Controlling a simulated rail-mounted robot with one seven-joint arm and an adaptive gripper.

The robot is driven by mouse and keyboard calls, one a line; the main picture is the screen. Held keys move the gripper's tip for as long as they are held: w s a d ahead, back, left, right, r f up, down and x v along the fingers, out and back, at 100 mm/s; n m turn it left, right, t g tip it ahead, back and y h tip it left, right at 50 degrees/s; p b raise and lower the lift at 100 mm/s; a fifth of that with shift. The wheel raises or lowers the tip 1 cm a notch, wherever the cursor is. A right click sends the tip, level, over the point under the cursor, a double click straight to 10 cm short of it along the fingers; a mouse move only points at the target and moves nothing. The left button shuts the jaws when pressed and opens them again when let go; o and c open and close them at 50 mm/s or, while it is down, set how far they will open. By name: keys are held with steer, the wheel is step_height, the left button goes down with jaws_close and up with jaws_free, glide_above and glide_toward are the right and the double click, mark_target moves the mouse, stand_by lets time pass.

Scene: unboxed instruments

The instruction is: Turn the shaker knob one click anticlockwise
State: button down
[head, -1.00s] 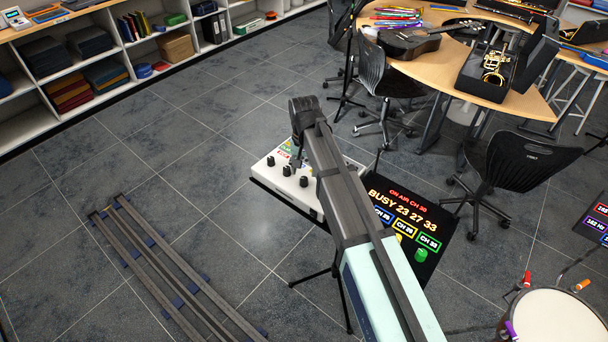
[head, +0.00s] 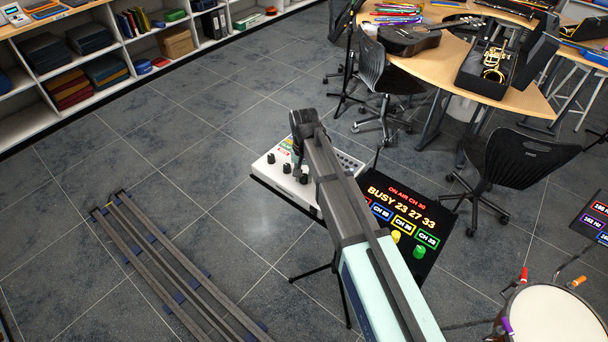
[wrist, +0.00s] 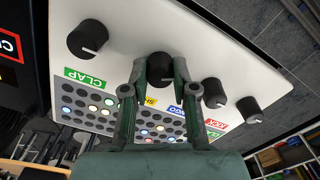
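The white instrument panel (head: 268,172) stands on a dark stand, with a row of black knobs on it. In the wrist view, the knob beside a partly hidden yellow label (wrist: 150,101) that seems to start "SH" is the shaker knob (wrist: 160,66). It sits between the two fingers of my gripper (wrist: 160,72), one finger on either side. The fingers are apart and close to the knob's sides; I cannot see clear contact. The knob's white pointer line is partly visible. In the head view my arm hides the fingers and this knob.
The clap knob (wrist: 87,39) is left of my gripper; two further knobs (wrist: 214,93) (wrist: 249,109) are close on its right. A pad grid (wrist: 95,106) lies below. A dark sign board (head: 405,215) with lit text stands beside the panel.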

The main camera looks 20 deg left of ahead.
mark_target(304, 176)
steer(key=shift+n, duration=0.3)
steer(key=shift+n+b, duration=0.8)
steer(key=shift+n, duration=1.8)
steer(key=c, duration=0.9)
jaws_free()
steer(key=shift+r, duration=0.1)
step_height(304, 176, up, 12)
